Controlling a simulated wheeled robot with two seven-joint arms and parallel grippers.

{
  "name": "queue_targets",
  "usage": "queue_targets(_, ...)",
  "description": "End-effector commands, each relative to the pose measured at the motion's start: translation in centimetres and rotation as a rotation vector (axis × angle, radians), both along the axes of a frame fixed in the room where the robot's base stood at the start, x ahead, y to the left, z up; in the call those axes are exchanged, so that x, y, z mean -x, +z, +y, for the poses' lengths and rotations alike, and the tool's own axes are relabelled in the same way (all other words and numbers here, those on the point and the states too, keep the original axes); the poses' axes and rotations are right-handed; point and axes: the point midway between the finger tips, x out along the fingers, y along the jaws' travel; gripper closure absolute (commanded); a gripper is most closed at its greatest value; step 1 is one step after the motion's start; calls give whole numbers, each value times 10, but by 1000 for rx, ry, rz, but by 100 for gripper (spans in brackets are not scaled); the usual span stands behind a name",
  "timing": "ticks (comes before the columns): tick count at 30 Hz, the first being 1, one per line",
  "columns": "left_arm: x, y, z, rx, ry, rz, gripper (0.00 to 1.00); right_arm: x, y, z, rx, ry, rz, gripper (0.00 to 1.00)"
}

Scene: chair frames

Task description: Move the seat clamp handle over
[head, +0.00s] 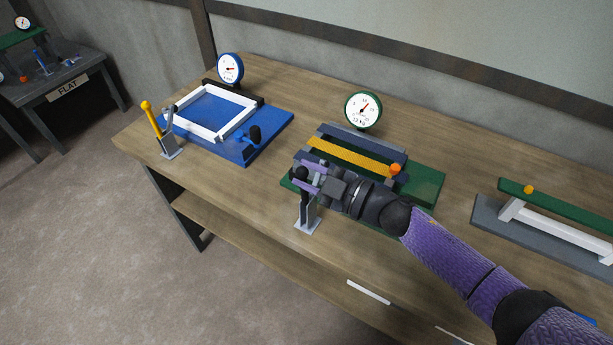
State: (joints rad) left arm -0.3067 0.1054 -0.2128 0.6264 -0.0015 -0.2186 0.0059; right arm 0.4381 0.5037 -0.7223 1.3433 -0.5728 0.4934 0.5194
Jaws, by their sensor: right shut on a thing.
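The clamp handle (301,173) at the green seat fixture is a dark lever with a round black knob, on a small grey base (307,226) at the table's front edge. It stands about upright. My right gripper (310,178) is shut on the handle near its knob, and the purple fingers partly hide it. Behind the gripper, a yellow woven seat (348,153) lies between dark grey bars on the green board (428,184). My left gripper is out of view.
A green dial gauge (363,109) stands behind the fixture. To the left, a blue board (272,123) holds a white frame (241,118), with a yellow lever (152,119) beside it. A grey-and-green fixture (500,214) stands at right. Bare wooden tabletop (300,105) lies between the boards.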

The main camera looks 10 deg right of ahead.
Motion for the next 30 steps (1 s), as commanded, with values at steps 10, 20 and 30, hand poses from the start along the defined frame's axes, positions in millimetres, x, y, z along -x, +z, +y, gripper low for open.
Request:
queue_targets(10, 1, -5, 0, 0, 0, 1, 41, -9, 0, -6, 1, -2, -3, 96)
queue_targets(20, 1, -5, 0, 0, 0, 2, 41, -12, 1, -9, 0, -4, -1, 50)
queue_targets(30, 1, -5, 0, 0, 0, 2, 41, -11, 1, -8, 0, -1, 0, 21)
